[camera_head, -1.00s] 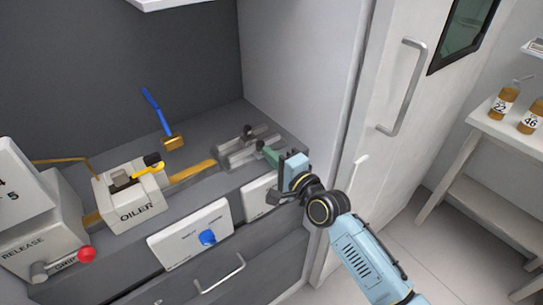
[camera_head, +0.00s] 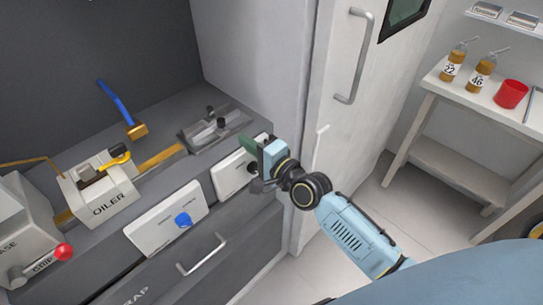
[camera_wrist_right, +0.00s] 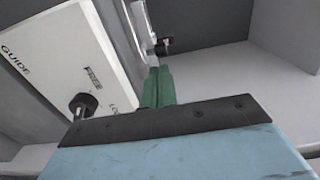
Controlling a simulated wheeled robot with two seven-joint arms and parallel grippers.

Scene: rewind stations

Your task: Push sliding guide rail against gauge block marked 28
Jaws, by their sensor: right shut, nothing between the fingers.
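The metal guide unit (camera_head: 200,137), with rails and black knobs, sits at the right end of the grey bench. I cannot tell which part of it is the sliding rail. My right gripper (camera_head: 247,143) has its green fingers closed and empty, just right of the guide unit and apart from it, by the bench's front edge. In the right wrist view the shut fingers (camera_wrist_right: 158,87) point toward a metal part with a black knob (camera_wrist_right: 163,47). A white panel (camera_wrist_right: 45,40) reads GUIDE and FREE and carries a black knob (camera_wrist_right: 83,104). No block marked 28 is readable. My left gripper is out of view.
The oiler (camera_head: 103,190) and a blue-handled tool (camera_head: 118,104) are on the bench to the left. A white door (camera_head: 345,120) stands right of the bench. A side table (camera_head: 440,92) holds bottles and a red cup (camera_head: 511,94). Grey blocks (camera_head: 522,19) lie on the shelf above.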

